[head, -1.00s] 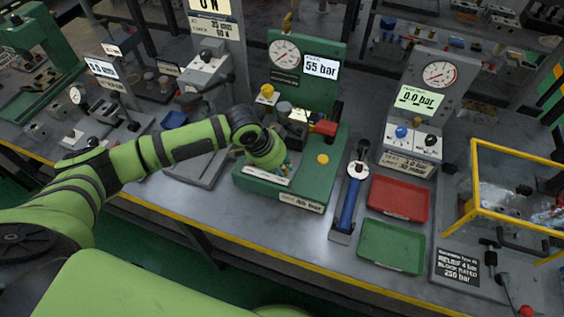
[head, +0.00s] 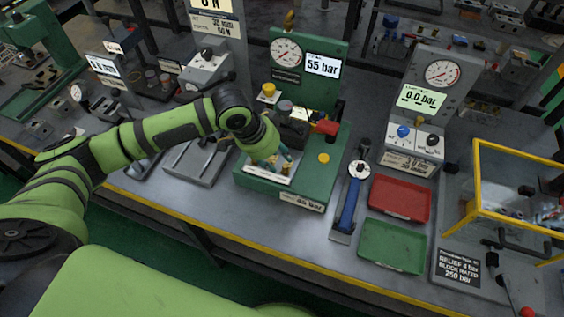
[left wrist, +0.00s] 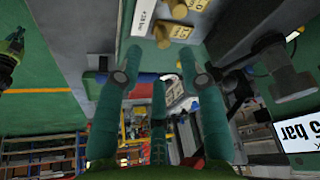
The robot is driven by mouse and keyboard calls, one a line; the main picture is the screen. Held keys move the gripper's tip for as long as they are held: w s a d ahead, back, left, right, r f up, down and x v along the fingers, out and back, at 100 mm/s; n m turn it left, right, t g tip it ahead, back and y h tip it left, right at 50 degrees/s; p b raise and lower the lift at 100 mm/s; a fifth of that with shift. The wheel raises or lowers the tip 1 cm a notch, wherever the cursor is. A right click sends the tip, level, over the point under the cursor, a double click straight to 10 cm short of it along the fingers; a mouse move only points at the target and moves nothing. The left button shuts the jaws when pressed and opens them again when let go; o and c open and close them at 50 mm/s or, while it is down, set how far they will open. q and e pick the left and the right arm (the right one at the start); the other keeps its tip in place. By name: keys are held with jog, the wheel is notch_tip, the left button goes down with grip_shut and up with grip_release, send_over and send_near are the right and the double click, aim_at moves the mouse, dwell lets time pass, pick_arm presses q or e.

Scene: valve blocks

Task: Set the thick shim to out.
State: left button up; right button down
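I cannot tell for sure which piece is the thick shim. Small brass-coloured pieces show on the white labelled plate (head: 268,176) at the front of the green test stand (head: 318,180) in the head view. In the left wrist view, brass cylinders (left wrist: 162,36) stand on white labels at the top, beyond my fingertips. My left gripper (head: 280,160) hangs over this plate with its teal fingers pointing down to the right. In the left wrist view the fingers (left wrist: 160,68) are spread, with no piece held between them. My right gripper is in neither view.
The stand carries a gauge (head: 286,52), a display reading 55 bar (head: 322,65), a red part (head: 327,127) and yellow knobs. A grey fixture (head: 205,165) stands left.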

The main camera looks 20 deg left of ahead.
pick_arm(q)
jog(key=v, duration=0.6)
jog(key=shift+s+r, duration=0.2)
jog(key=shift+r, duration=0.15)
jog(key=shift+f, duration=0.1)
